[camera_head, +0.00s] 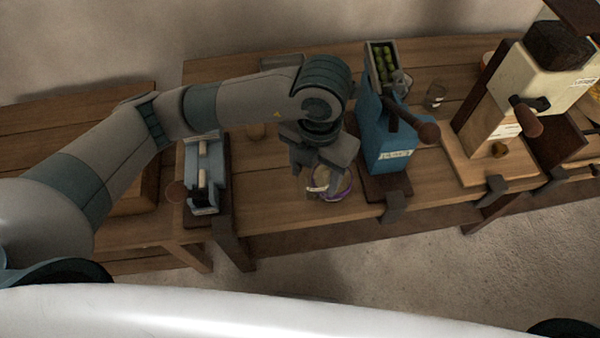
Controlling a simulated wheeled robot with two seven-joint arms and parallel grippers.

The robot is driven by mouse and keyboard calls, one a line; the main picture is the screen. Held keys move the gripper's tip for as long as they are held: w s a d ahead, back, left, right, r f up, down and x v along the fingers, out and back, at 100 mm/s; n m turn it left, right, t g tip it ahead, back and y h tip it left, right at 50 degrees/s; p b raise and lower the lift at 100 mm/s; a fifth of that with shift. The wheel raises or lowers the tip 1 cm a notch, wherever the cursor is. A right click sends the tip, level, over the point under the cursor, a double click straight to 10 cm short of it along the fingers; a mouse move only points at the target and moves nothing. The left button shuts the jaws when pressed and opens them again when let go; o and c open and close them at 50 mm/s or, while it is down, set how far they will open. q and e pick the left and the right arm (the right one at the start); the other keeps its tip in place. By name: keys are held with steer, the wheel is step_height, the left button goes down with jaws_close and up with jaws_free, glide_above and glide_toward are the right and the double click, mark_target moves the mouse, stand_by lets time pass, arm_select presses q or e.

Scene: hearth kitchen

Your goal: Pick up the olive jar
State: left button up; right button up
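My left arm comes in from the left, and its gripper (320,173) points down over the front part of the middle table. Right below it is a small round jar-like container (343,192) with a pale label and a purple edge. It may be the olive jar, but the gripper covers most of it and I see no olives in it. I cannot tell whether the fingers are around the container or just above it, nor whether they touch it. My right gripper is not in view.
A blue machine (385,140) with a brown-handled crank and green pieces in its hopper (382,58) stands close right of the gripper. A cream machine (535,70) is at right, a grey-blue device (205,175) at left.

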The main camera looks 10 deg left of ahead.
arm_select(q)
steer(key=shift+d+r, duration=0.15)
steer(key=shift+d, duration=0.1)
stand_by(0.4)
